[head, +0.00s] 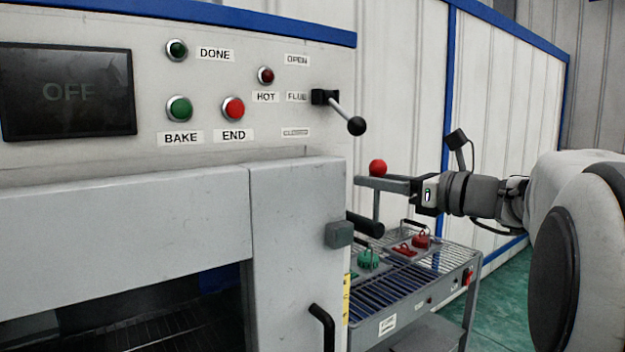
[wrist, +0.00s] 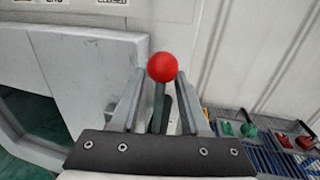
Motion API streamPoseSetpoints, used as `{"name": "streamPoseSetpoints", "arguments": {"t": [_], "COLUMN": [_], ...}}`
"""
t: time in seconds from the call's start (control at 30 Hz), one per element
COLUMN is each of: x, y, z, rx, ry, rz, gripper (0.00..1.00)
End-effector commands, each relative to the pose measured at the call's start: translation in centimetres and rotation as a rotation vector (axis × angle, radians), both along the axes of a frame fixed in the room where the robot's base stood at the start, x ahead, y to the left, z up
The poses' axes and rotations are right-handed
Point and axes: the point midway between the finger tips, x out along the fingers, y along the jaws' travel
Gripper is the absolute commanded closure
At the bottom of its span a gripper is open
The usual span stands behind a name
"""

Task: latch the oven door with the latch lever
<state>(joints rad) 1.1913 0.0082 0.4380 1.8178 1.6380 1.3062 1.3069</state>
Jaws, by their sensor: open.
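The latch lever is a thin grey rod with a red ball knob (head: 378,168) at the oven's right side. It stands roughly upright, and the ball also shows in the wrist view (wrist: 162,67). My gripper (head: 362,184) is open, with its fingers level just below the ball. In the wrist view its fingers (wrist: 160,88) lie on either side of the rod; whether they touch it I cannot tell. The oven door (head: 297,230) is the grey front panel around a dark opening or window. A grey block (head: 339,234) sits at its right edge. The lever's foot is partly hidden.
A wire-topped cart (head: 400,285) with green and red parts stands below my gripper. A flue lever with a black ball (head: 356,125) juts out above left. A black handle (head: 322,325) sticks out of the oven front. A white, blue-edged wall (head: 500,110) closes the back.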

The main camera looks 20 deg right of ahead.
Motion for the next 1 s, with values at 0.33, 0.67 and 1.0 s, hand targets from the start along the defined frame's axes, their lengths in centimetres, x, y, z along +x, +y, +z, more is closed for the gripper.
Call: {"name": "streamPoseSetpoints", "arguments": {"t": [0.33,0.67,1.0], "x": [-0.03,-0.04,-0.04], "y": [-0.03,-0.01,0.01], "z": [0.02,0.24,0.44], "rx": [0.0,0.0,-0.001], "ry": [0.0,-0.005,-0.008], "rz": [0.0,0.0,0.0], "gripper": [1.0,1.0,1.0]}}
